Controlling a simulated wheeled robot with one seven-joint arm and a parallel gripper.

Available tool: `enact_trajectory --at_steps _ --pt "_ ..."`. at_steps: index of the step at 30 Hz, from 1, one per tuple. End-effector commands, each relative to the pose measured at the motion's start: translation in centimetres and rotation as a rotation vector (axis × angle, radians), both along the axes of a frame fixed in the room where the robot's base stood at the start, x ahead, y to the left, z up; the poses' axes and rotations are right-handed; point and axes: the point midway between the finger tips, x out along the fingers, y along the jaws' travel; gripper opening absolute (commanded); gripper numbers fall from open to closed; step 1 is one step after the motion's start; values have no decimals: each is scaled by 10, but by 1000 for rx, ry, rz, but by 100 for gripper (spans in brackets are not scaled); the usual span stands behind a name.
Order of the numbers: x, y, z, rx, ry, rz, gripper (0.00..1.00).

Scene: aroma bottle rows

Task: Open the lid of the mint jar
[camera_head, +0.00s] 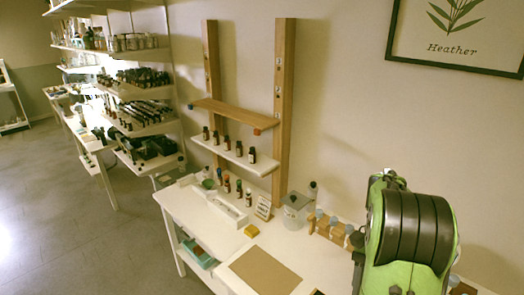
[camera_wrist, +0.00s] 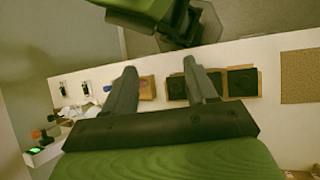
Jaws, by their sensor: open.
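A clear jar with a grey lid (camera_head: 296,201) stands on the white table near the wall, right of the bottle shelf. I take it for the mint jar, but its label is too small to read. Its lid appears to be on. My gripper (camera_wrist: 158,68) is open in the wrist view, its two dark fingers apart with nothing held between them. The jar cannot be made out in the wrist view. The head view shows my green arm at the right, but not the fingers.
A wooden rack with small jars (camera_head: 332,229) stands right of the jar, partly behind my arm. A small sign (camera_head: 264,208) and a yellow block (camera_head: 251,231) are to the left. A brown mat (camera_head: 264,273) lies in front. Small bottles (camera_head: 238,150) line the shelf.

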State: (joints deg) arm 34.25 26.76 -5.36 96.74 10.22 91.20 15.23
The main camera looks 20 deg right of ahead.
Motion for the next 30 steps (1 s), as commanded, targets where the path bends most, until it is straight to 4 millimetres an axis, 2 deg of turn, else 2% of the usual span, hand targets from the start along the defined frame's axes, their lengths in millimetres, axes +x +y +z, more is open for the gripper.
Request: enact_trajectory --at_steps 1,7,12,15,18,21,28,30 --pt "2 19 6 -38 -87 94 57" --pt "-6 95 28 -167 -461 503 57" --pt "-31 153 26 -251 -788 839 57" --pt "-46 177 20 -284 -947 988 57" --pt "-55 189 16 -303 -1044 1075 57" --pt "-57 194 15 -310 -1079 1105 57" --pt "-57 193 17 -311 -1077 1099 57" --pt "-54 188 18 -320 -1061 1051 57"
